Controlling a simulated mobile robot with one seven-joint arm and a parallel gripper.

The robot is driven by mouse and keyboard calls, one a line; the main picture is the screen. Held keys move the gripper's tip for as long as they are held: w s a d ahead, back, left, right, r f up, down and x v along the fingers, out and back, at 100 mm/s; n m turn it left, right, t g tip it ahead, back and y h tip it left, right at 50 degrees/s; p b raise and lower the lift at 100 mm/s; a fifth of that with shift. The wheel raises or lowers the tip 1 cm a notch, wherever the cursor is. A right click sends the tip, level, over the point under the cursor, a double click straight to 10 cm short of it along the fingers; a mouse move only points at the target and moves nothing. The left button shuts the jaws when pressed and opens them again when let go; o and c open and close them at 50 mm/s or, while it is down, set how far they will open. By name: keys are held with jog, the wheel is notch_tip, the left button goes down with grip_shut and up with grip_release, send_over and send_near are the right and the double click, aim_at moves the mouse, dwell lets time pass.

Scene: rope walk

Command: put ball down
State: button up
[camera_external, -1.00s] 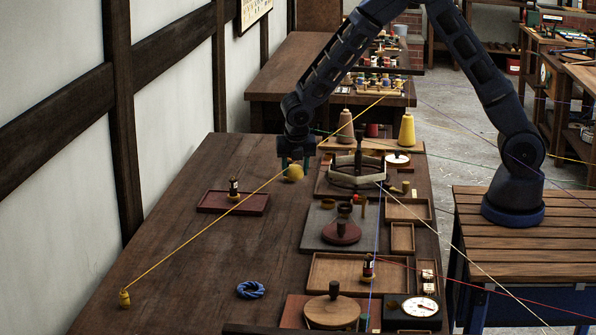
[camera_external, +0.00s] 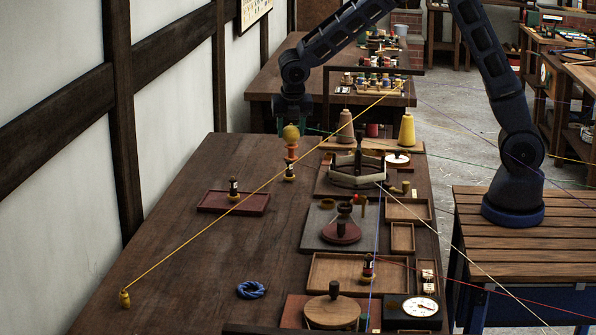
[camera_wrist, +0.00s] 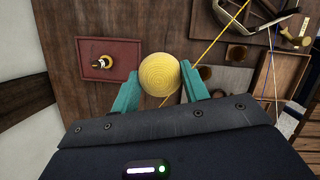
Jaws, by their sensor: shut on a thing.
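My gripper (camera_external: 291,128) is shut on a yellow ball (camera_external: 291,133), raised above the far part of the dark workbench (camera_external: 190,265). In the wrist view the ball (camera_wrist: 160,74) sits between my two teal fingers (camera_wrist: 160,92). In the outside view an orange and red piece (camera_external: 291,149) shows directly below the ball, above a small dark bobbin with a yellow base (camera_external: 289,172) on the bench. I cannot tell whether the ball touches the orange piece.
A red tray (camera_external: 260,208) with a small bobbin lies to the front left. A hexagonal frame (camera_external: 357,176) and wooden trays (camera_external: 315,285) line the right side. A yellow cord (camera_external: 185,247) crosses the bench diagonally. A blue rope ring (camera_external: 251,290) lies in front; the left bench is mostly clear.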

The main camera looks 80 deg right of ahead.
jog(key=w+a+n+t+y, duration=0.1)
jog(key=w+a+n, duration=0.3)
jog(key=a, duration=1.2)
jog(key=w+a+n+t, duration=0.1)
jog(key=w+a+n, duration=0.3)
jog(key=a, duration=1.1)
jog(key=s+a+n+y, duration=0.1)
jog(key=s+a+n, duration=0.2)
jog(key=a, duration=1.2)
jog(key=s+a+n+y, duration=0.15)
jog(key=a+n, duration=0.25)
jog(key=a, duration=1.2)
jog(key=f, duration=1.3)
jog(key=s+f, duration=0.1)
jog(key=f, duration=0.5)
jog(key=shift+d+f, duration=0.1)
jog(key=shift+f, duration=0.3)
jog(key=o, duration=0.9)
jog(key=shift+f, duration=0.1)
jog(key=shift+o, duration=0.4)
jog(key=shift+w, duration=0.1)
